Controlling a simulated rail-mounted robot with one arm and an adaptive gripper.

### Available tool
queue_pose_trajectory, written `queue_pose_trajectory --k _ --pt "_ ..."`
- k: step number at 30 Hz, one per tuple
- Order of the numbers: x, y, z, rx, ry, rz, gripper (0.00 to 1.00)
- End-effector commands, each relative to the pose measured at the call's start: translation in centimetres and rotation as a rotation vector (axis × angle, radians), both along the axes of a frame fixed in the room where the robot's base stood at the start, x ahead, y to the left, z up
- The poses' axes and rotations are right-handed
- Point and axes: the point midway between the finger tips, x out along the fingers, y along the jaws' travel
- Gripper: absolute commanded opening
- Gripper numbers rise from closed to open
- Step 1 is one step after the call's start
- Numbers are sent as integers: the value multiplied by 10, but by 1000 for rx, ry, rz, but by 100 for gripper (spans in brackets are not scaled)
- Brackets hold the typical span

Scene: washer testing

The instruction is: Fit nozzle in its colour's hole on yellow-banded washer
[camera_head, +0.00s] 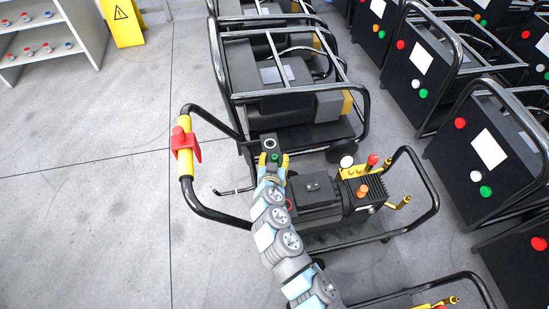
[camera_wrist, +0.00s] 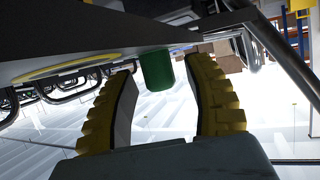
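The washer with a yellow band (camera_head: 185,160) on its black handle stands mid-picture in the head view. On its right end is a yellow holder (camera_head: 357,171) with a white knob (camera_head: 346,161), a red-tipped piece (camera_head: 373,160) and an orange-topped piece (camera_head: 362,190). My gripper (camera_head: 273,161) is at the washer's left part, beside a small dark panel (camera_head: 270,145) with a green spot. In the wrist view my gripper (camera_wrist: 160,80) is open. A green cylinder (camera_wrist: 157,69) hangs from a dark panel between the fingertips, with gaps on both sides. No nozzle is visibly gripped.
A red trigger piece (camera_head: 185,145) sits on the yellow band. Another washer (camera_head: 282,75) stands close behind, and part of one shows in front. More black washers (camera_head: 485,150) line the right. A yellow floor sign (camera_head: 123,22) and shelves (camera_head: 50,45) are at upper left. The left floor is clear.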

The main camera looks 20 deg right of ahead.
Motion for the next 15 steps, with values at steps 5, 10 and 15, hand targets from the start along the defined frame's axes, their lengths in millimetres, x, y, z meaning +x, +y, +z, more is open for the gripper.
queue_pose_trajectory --k 5,10,15 --pt "0 0 0 0 0 0 51" --pt "-2 1 0 0 0 0 51" --pt "-11 4 3 0 2 -3 51"
